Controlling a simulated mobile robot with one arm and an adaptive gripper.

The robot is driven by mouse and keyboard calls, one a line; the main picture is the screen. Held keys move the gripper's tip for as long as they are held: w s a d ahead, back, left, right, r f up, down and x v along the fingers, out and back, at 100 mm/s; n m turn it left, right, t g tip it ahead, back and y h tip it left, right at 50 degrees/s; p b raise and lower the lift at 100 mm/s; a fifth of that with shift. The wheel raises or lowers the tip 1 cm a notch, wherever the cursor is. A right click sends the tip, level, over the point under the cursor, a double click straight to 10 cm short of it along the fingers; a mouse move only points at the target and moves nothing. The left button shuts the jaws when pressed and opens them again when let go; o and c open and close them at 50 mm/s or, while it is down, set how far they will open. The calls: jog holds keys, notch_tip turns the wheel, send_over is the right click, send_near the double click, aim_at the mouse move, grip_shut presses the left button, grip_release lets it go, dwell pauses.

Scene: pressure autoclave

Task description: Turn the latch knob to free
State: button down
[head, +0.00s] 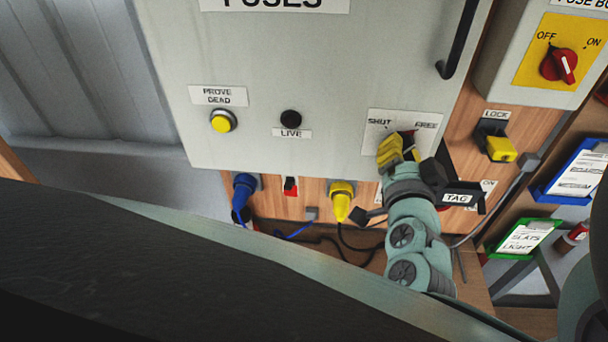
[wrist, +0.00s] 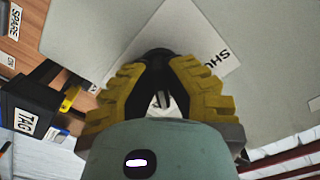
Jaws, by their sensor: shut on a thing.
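The latch knob is a dark knob (wrist: 163,68) on a white plate (head: 378,125) marked SHUT on the left and FREE on the right, low on the right of the grey FUSES cabinet (head: 290,60). My gripper (head: 400,148) is at this plate, its yellow fingers in front of the knob. In the wrist view the two yellow-padded fingers close on the knob from both sides. The fingers hide most of the knob, and I cannot tell which mark it points to.
Left on the cabinet are a yellow PROVE DEAD button (head: 223,121) and a black LIVE lamp (head: 291,119). Right of my gripper are a yellow padlock (head: 500,149) under LOCK and a TAG holder (head: 460,198). Blue (head: 244,187) and yellow (head: 342,200) plugs with cables hang below.

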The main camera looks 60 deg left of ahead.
jog(key=shift+m, duration=0.6)
jog(key=c, duration=1)
grip_release()
